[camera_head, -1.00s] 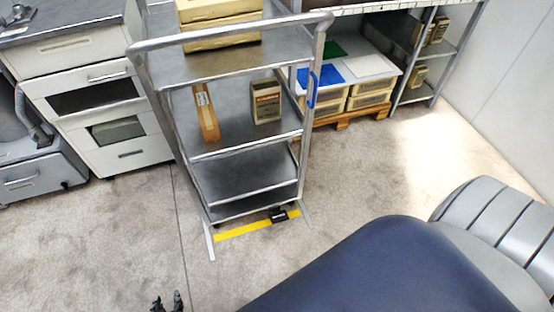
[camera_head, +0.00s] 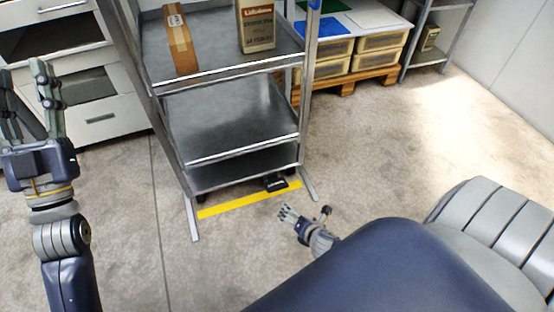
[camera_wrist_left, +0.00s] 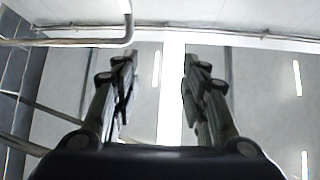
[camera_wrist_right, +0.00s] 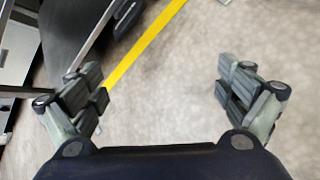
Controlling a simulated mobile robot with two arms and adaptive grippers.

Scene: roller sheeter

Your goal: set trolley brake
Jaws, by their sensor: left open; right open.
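The metal trolley (camera_head: 232,172) stands upright with several shelves. A small black part, which looks like the brake pedal (camera_head: 275,184), sits low at its front edge by the yellow floor stripe. It also shows as a dark piece at the top of the right wrist view (camera_wrist_right: 127,17). My right gripper (camera_head: 305,211) is open and empty, low near the floor, in front of and right of the black part, apart from it. My left gripper (camera_head: 36,85) is open, raised left of the trolley. The left wrist view (camera_wrist_left: 155,85) shows nothing between its fingers.
The yellow stripe (camera_head: 235,204) runs along the floor before the trolley. A long carton (camera_head: 181,45) and a box (camera_head: 256,25) stand on a trolley shelf. Cabinets (camera_head: 100,118) are at left, bins on a pallet (camera_head: 340,84) behind right. Floor at right is clear.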

